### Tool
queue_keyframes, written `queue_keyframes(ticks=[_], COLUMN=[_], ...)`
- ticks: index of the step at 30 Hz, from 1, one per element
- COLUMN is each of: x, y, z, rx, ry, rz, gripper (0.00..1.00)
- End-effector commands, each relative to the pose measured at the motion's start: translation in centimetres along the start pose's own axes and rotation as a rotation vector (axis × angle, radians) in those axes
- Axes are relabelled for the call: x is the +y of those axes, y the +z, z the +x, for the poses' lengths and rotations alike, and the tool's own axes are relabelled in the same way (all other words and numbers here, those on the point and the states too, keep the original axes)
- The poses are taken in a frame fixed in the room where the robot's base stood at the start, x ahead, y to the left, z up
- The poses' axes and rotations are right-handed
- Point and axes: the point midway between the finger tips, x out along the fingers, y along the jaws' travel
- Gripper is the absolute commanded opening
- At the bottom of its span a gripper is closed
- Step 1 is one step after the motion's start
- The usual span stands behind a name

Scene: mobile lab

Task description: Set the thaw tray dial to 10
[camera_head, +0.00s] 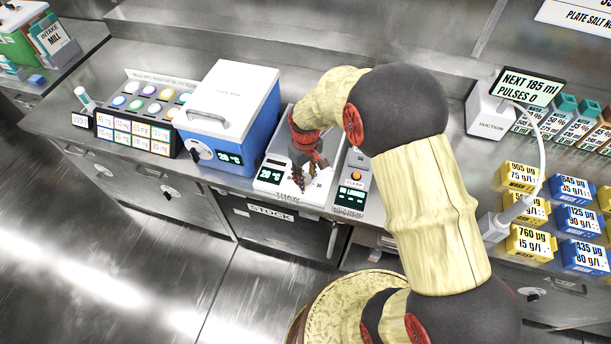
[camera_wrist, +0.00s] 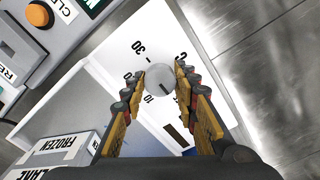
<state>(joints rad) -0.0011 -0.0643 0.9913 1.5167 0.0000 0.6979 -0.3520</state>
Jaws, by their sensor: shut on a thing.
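The thaw tray (camera_head: 318,193) is a white unit in the middle of the counter; its dark display (camera_head: 271,174) reads 20 °C. Its dial (camera_wrist: 161,77) is a pale round knob, seen in the wrist view with a printed scale around it where 30 and 10 can be read. I cannot tell where the dial points. My gripper (camera_head: 305,182) is over the front of the tray and hides the dial in the head view. In the wrist view its two fingers (camera_wrist: 158,84) stand on either side of the dial, shut on it.
A unit with an orange button (camera_head: 356,175) stands close on the right of the tray. A blue and white box (camera_head: 220,110) showing 20 °C stands on the left. A box labelled FROZEN (camera_wrist: 62,150) lies near my fingers. Blue and yellow boxes stand far right.

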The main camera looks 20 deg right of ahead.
Motion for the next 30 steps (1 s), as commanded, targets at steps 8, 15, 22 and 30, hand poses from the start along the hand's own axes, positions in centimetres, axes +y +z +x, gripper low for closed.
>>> queue_keyframes(ticks=[8, 15, 22, 30], x=[0.00, -0.02, -0.04, -0.05], y=[0.00, 0.03, 0.04, 0.01], z=[-0.03, -0.11, -0.15, -0.14], rx=[0.000, -0.001, -0.002, -0.001], ry=[0.000, 0.000, 0.000, 0.000], rz=[0.017, 0.119, 0.307, 0.564], gripper=[0.04, 0.04, 0.04, 0.04])
